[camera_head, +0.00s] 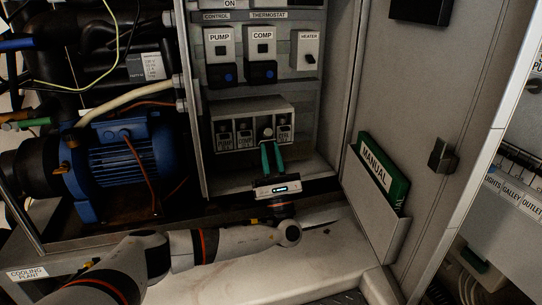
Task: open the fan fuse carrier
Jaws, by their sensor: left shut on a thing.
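A row of fuse carriers sits in a grey fuse block (250,108) low in the control cabinet. The small labels are hard to read. My left gripper (271,146) reaches up from below, its green fingers at the third carrier from the left, which I take as the fan fuse carrier (267,132). The fingers are shut on it and hide its lower part and label. Its pale round end shows just above the fingertips. I cannot tell how far it is tilted. My right gripper is not in view.
Above the block are the PUMP switch (221,46), COMP switch (262,45) and HEATER knob (308,58). A green manual (379,175) stands in a door pocket at right. A blue motor (120,160) and hoses fill the left. The pale ledge below is mostly clear.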

